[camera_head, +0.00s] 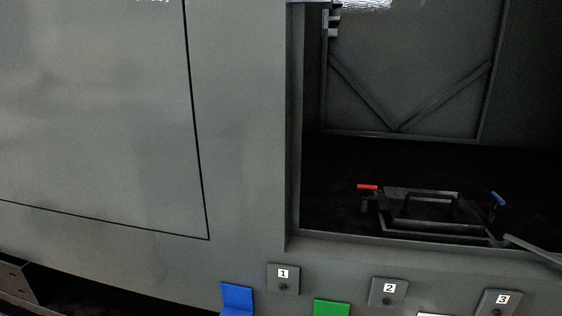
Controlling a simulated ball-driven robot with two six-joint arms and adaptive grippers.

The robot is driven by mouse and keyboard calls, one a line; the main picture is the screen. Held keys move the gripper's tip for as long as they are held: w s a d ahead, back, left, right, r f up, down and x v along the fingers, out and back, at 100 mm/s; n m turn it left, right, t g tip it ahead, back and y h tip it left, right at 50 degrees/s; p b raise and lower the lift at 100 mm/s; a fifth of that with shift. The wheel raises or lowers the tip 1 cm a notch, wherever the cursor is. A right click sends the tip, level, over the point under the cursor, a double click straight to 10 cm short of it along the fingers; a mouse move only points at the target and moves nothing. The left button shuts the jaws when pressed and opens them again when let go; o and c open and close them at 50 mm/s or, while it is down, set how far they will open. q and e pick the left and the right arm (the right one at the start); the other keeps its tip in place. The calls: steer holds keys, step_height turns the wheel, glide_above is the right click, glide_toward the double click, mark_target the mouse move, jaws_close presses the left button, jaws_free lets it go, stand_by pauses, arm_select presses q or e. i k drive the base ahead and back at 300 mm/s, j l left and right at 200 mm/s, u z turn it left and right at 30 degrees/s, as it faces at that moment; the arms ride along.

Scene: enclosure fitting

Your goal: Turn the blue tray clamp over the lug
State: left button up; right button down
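The blue clamp handle (498,199) shows at the right end of a dark tray (440,228) inside the open enclosure. The handle is tilted, its upper end leaning left. The clamp's lower part is dark, and I cannot make out the lug or whether the clamp sits over it. A red clamp handle (367,187) lies about level at the tray's left end. The tray has a black raised handle across its middle. Neither of my grippers is in view.
A pale grey bar (530,249) juts in from the right, near the tray's front right corner. Below the opening are plates numbered 1 (284,284), 2 (388,297) and 3 (499,306), with blue (237,298) and green (331,307) pieces. A closed panel (95,120) fills the left.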

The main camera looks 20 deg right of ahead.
mark_target(498, 199)
steer(key=z, duration=1.85)
steer(key=i+l, duration=0.1)
steer(key=l, duration=0.25)
steer(key=i+l, duration=0.1)
steer(key=l, duration=0.2)
steer(key=i+l, duration=0.1)
steer(key=l, duration=0.25)
steer(key=u, duration=0.05)
